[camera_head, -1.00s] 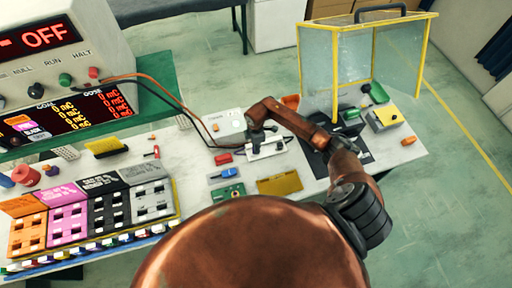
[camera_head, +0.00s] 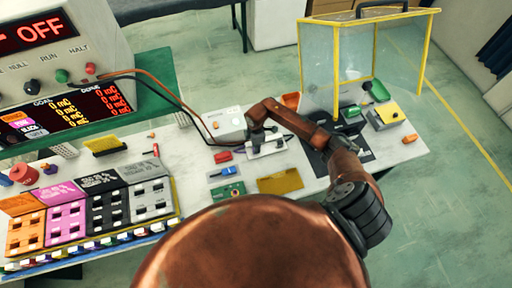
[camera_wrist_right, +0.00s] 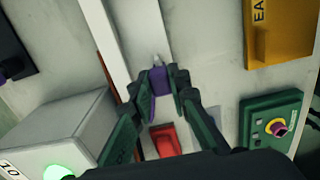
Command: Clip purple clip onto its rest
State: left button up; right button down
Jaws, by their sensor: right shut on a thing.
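The purple clip (camera_wrist_right: 158,82) is between the fingers of my right gripper (camera_wrist_right: 157,88) in the right wrist view, with a small metallic tip at its far end. The gripper is shut on it. A white raised strip (camera_wrist_right: 101,35) runs up from just beyond the clip; I cannot tell whether the clip touches it. In the head view my right gripper (camera_head: 254,139) is over the middle of the bench by the white strip (camera_head: 268,147), and the clip is too small to make out. I cannot tell which part is its rest. My left gripper is not in view.
A red block (camera_wrist_right: 165,140) lies just below the gripper, between a pale box with a lit green button (camera_wrist_right: 65,125) and a green board (camera_wrist_right: 272,122). A yellow plate (camera_head: 280,182) lies in front. A yellow-framed clear enclosure (camera_head: 350,65) stands right. Black and red cables run nearby.

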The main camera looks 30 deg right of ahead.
jog(key=shift+f, duration=0.25)
jog(key=c, duration=1.7)
grip_release()
jog(key=shift+c, duration=0.2)
notch_tip(320, 180, up, 5)
jog(key=p, duration=0.4)
